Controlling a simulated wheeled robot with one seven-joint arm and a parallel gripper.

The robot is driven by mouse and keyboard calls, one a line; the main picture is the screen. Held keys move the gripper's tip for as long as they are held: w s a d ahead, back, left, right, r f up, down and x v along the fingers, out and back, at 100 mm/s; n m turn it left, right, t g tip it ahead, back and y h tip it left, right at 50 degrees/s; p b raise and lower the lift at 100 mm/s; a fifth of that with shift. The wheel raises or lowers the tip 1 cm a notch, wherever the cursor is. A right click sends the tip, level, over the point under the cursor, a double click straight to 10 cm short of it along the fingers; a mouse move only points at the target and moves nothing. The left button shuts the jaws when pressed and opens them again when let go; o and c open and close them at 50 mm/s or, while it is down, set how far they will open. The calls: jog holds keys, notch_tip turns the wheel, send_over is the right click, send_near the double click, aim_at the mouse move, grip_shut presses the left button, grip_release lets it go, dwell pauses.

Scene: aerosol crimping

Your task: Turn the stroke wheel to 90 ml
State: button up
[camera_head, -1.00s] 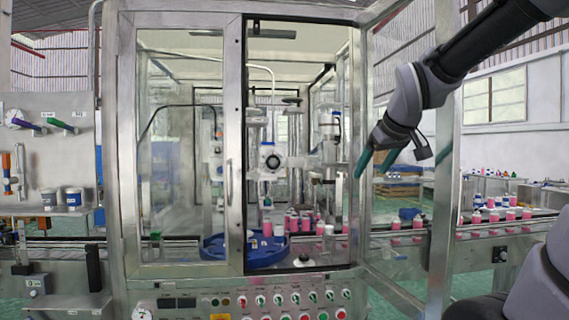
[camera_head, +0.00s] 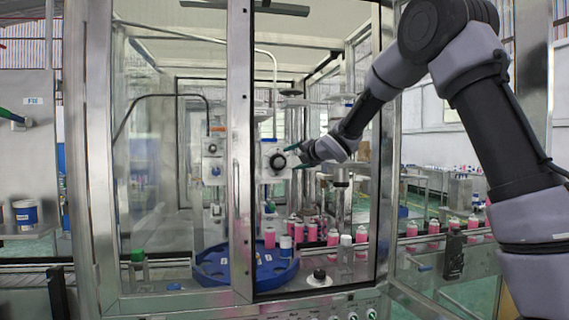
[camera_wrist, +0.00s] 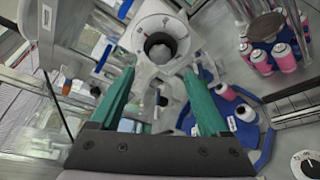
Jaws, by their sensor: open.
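The stroke wheel (camera_head: 278,161) is a dark round knob on a white housing inside the machine, seen through the open doorway. In the wrist view the wheel (camera_wrist: 160,46) is a dark knob on a white dial with small marks, at the top centre. The dial's reading is too small to tell. My gripper (camera_head: 303,157) is just right of the wheel in the head view. In the wrist view its two green fingers (camera_wrist: 159,76) are spread apart with nothing between them. The wheel lies beyond their tips, roughly centred between them, and no contact shows.
A blue round table (camera_head: 215,277) with a few cans is below the wheel. Several pink cans (camera_head: 312,232) stand right of it on the line. The left glass door's metal edge (camera_head: 240,150) is close left of the wheel. My arm passes through the open right side.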

aim_at(280, 162)
jog(key=x, duration=0.8)
jog(key=shift+w+a+f, duration=0.1)
jog(key=shift+w+f, duration=0.05)
jog(key=shift+w, duration=0.05)
grip_shut()
